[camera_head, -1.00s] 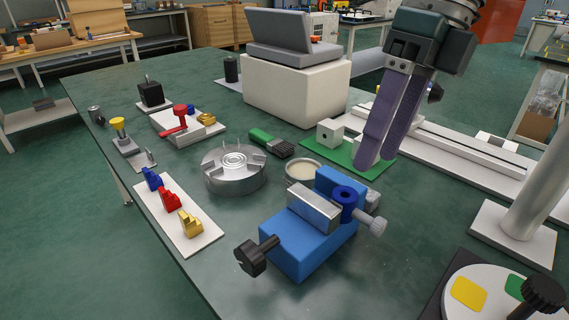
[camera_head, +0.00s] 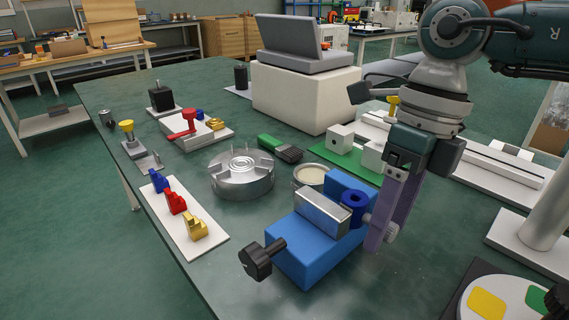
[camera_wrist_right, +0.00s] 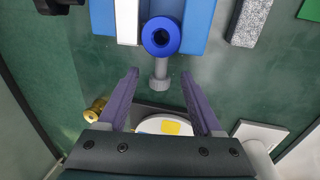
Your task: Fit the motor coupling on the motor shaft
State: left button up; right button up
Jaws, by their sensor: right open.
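A blue ring with a central hole (camera_head: 354,202), which looks like the motor coupling, sits upright at the right end of the blue vise (camera_head: 310,255), beside its silver block. A grey knurled screw sticks out of its side; the ring (camera_wrist_right: 161,36) and screw (camera_wrist_right: 159,72) show in the wrist view. My right gripper (camera_head: 382,240) is open at the screw's side of the ring, its fingers spread either side of the screw end. The black motor block (camera_head: 161,98) with a short upright shaft stands on a small plate at the back left. My left gripper is not in view.
A round metal fixture (camera_head: 242,178), a cream-topped tin (camera_head: 310,176) and a green-handled brush (camera_head: 280,147) stand between vise and motor. A white strip with coloured clips (camera_head: 205,243) lies at the left edge. A disc with coloured patches (camera_head: 487,302) is at front right.

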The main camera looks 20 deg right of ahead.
grip_shut()
dwell(0.5)
